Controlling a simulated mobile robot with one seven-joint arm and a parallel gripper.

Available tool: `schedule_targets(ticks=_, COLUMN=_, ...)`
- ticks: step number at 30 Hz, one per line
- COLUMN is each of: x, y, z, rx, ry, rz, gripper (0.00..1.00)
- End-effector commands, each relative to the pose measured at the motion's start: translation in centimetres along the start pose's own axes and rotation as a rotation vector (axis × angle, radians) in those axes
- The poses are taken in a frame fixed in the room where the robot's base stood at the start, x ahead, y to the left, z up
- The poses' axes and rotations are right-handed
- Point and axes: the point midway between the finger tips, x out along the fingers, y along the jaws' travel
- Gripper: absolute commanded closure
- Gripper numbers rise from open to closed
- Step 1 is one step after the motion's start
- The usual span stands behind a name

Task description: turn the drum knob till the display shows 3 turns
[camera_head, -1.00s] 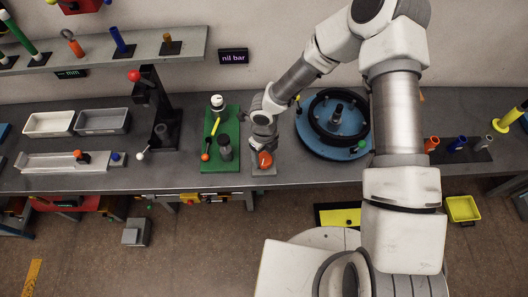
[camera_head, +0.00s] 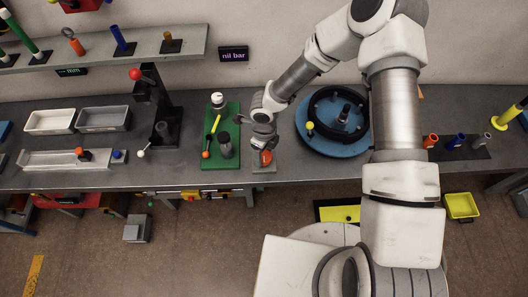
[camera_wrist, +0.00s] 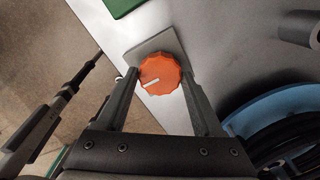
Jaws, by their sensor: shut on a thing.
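The orange knob (camera_head: 266,158) sits on a small grey plate at the front of the bench. In the wrist view the knob (camera_wrist: 160,73) is ridged, and its white mark points left and slightly down. My gripper (camera_wrist: 159,74) is shut on the knob, with one finger on each side; the head view shows it (camera_head: 264,148) reaching down from above. The blue drum (camera_head: 312,143) with black hose and a yellow ball on it stands to the right. A dark display (camera_head: 233,55) on the wall reads "nil bar". I see no turns reading; my arm covers part of the drum's right side.
A green board (camera_head: 232,160) with a white-topped post and a grey cylinder stands just left of the knob. Farther left are a black stand (camera_head: 165,125) and two trays (camera_head: 102,119). Several coloured cylinders stand at the right.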

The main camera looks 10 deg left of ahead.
Motion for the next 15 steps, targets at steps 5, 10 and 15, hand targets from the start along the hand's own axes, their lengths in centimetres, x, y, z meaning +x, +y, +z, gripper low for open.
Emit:
schedule_targets(ticks=5, x=-0.02, y=-0.03, z=0.05, rx=0.001, ry=-0.001, rz=-0.001, gripper=0.1)
schedule_targets(ticks=10, x=-0.01, y=-0.01, z=0.03, rx=0.001, ry=-0.001, rz=0.0, gripper=0.01)
schedule_targets(ticks=15, x=-0.06, y=-0.01, z=0.02, rx=0.001, ry=-0.001, rz=0.0, gripper=0.01)
